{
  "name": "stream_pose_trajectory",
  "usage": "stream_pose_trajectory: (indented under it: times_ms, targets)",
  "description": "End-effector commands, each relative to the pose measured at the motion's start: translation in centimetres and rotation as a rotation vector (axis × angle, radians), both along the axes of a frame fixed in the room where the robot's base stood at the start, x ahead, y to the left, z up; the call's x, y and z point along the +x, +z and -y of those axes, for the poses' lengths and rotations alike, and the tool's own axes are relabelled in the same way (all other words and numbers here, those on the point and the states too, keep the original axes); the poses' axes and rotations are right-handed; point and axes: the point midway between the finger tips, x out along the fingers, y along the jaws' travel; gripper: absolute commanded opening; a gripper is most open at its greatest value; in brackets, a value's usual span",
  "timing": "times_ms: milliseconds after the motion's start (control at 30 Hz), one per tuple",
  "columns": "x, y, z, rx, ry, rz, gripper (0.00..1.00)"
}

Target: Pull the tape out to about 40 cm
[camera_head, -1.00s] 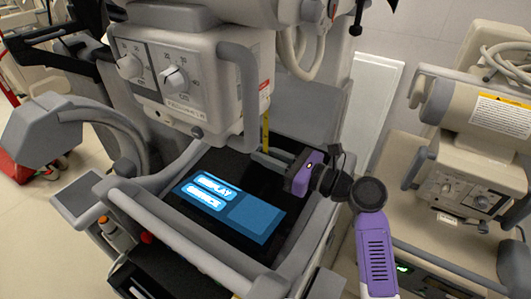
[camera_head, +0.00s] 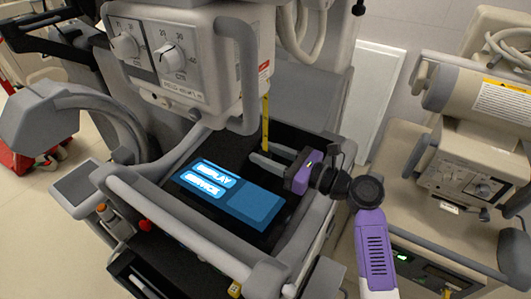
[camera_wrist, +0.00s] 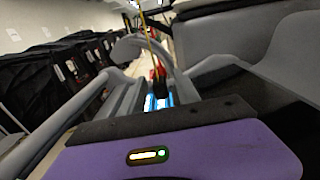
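The yellow tape (camera_head: 265,124) hangs straight down from beneath the grey control housing (camera_head: 180,55) with dials. In the wrist view the tape (camera_wrist: 149,42) runs down toward a dark and red piece near the centre. My gripper (camera_head: 264,155), with a purple body, reaches in from the right just above the cart top. Its two dark fingers look apart, with a gap between them. The tape's lower end is at the fingertips in the head view; whether it lies between them or behind them I cannot tell.
A lit blue display (camera_head: 232,195) lies in the cart top below my gripper. Grey rails (camera_head: 180,235) frame it. A thick handle (camera_head: 245,75) hangs close left of the tape. A second beige machine (camera_head: 465,160) stands to the right.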

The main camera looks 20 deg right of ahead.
Motion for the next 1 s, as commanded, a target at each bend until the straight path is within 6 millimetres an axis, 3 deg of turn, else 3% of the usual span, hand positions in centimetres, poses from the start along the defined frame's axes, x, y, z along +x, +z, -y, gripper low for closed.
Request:
stream_pose_trajectory:
  times_ms: [500,1000]
  targets:
    - [-5.7,-0.2,4.2,0.0,-0.003,-0.001,0.38]
    - [-6.1,-0.1,4.4,0.0,-0.001,-0.001,0.38]
